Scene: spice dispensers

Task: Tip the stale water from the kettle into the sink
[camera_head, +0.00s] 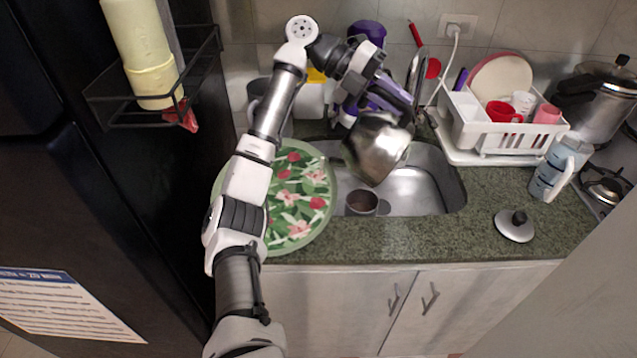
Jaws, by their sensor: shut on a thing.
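The kettle (376,150) is a shiny metal pot, held tilted above the sink (415,190). My gripper (392,103) is shut on the kettle near its top; the exact contact is partly hidden by the purple and grey gripper parts. The sink is a steel basin set in the green stone counter. A small dark metal cup (361,202) sits in the basin below and to the left of the kettle. I cannot see any water leaving the kettle. A round lid with a black knob (514,226) lies on the counter right of the sink.
A large floral round tray (290,240) lies left of the sink, partly under my arm. A white dish rack (490,142) with cups stands behind right.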

